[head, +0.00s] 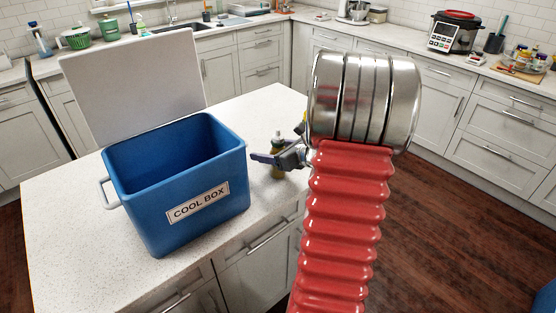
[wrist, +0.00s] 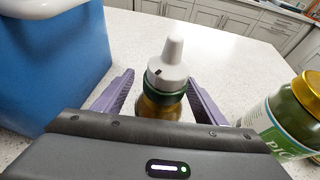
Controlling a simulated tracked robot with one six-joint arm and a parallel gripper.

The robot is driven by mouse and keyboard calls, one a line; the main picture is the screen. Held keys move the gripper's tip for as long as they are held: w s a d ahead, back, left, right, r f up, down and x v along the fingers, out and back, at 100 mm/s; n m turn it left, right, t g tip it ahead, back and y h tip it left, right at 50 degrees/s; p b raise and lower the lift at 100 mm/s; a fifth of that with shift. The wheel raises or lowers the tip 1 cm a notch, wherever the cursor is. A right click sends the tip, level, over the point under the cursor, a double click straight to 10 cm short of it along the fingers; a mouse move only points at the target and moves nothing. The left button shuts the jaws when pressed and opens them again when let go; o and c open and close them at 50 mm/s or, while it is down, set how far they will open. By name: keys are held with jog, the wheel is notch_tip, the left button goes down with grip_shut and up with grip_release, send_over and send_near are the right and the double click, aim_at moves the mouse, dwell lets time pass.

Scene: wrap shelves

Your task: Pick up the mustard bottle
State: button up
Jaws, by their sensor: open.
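The mustard bottle (wrist: 160,106) stands upright in the wrist view, with a white pointed cap, a dark green collar and an amber-yellow body. My gripper (wrist: 160,76) is open, with one purple finger on each side of the bottle. Whether the fingers touch it cannot be told, and its lower body is hidden behind my gripper. In the head view, the bottle (head: 277,172) stands on the white counter right of the blue box, partly covered by my gripper (head: 268,158).
The open blue cool box (head: 160,220) stands close left of the bottle, its white lid (head: 135,85) upright behind. A green jar with a gold lid (wrist: 291,119) stands right of my gripper in the wrist view. The counter (head: 70,250) is clear left of the box.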

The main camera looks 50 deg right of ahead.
jog(key=shift+c, duration=0.4)
jog(key=c, duration=1.3)
notch_tip(320, 180, up, 10)
jog(key=shift+r, duration=0.1)
